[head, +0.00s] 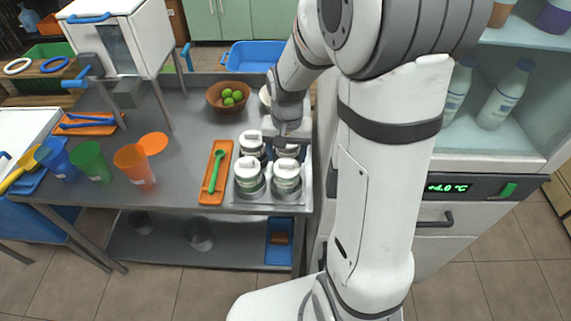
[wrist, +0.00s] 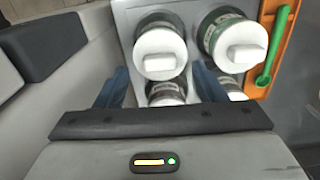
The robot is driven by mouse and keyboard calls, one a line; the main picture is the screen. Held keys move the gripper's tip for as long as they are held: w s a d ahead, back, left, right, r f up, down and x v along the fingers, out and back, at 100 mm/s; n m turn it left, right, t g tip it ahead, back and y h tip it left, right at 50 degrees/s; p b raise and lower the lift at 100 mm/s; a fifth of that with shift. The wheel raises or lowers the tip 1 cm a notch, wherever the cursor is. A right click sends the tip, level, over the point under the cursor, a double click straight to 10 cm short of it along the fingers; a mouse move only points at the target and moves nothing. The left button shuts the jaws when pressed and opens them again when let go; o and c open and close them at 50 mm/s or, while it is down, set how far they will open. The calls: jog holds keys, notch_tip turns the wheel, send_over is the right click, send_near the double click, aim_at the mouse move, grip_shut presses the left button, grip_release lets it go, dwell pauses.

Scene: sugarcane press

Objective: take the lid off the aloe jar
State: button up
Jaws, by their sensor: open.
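Several jars with white knobbed lids stand in a group at the table's front right corner. They are a front left jar (head: 249,178), a front right jar (head: 287,181), a back left jar (head: 252,145) and a back right jar (head: 287,151). I cannot read the labels, so I cannot tell which is the aloe jar. My gripper (head: 288,139) is above the back right jar. In the wrist view my gripper (wrist: 160,82) is open, with the back right jar's lid (wrist: 165,90) showing between its blue fingers. That jar's lower part is hidden. All visible lids are on.
An orange tray (head: 204,194) with a green spoon (head: 216,171) lies left of the jars. A brown bowl of limes (head: 229,97) stands behind. Orange, green and blue cups stand farther left. A fridge (head: 450,215) is close on the right. Table between cups and orange tray is mostly clear.

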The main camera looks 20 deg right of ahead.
aim_at(287, 165)
notch_tip(287, 165, down, 2)
jog(key=shift+f, duration=0.15)
jog(key=c, duration=1)
